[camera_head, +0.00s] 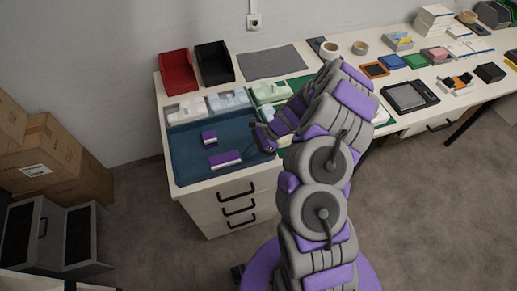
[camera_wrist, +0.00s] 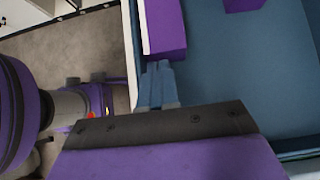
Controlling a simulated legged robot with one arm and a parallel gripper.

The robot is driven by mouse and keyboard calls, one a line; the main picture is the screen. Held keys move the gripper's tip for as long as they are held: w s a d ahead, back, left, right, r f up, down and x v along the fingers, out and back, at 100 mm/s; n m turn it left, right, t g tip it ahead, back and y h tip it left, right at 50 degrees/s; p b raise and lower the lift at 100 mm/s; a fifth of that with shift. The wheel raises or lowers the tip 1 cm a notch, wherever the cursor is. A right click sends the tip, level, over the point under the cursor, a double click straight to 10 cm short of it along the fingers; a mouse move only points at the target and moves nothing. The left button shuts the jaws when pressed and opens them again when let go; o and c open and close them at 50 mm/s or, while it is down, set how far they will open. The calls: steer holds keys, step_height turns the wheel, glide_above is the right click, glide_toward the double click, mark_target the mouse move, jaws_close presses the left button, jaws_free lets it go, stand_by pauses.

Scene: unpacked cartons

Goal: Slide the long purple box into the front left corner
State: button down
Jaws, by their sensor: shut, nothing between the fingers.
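The long purple box (camera_head: 224,158), with a pale side, lies on the blue tray surface (camera_head: 190,176) near its front edge. In the wrist view the long purple box (camera_wrist: 165,28) runs upward from just beyond my fingertips, close to the tray's pale rim. My gripper (camera_head: 267,148) is low over the right part of the tray, to the right of the box. In the wrist view my gripper (camera_wrist: 159,66) has its fingers together and empty, at the near end of the box. I cannot tell whether they touch it.
A shorter purple box (camera_head: 208,137) lies behind the long one. Pale moulded trays (camera_head: 187,110) and red (camera_head: 176,73) and black (camera_head: 214,63) bins stand behind the blue tray. The blue surface left of the boxes is clear. Drawers (camera_head: 238,206) are below.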

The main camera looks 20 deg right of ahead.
mark_target(212, 165)
steer(key=shift+a, duration=0.35)
steer(key=a+p, duration=0.3)
steer(key=a, duration=0.9)
steer(key=shift+a, duration=0.3)
steer(key=shift+d, duration=0.1)
steer(key=shift+d, duration=0.15)
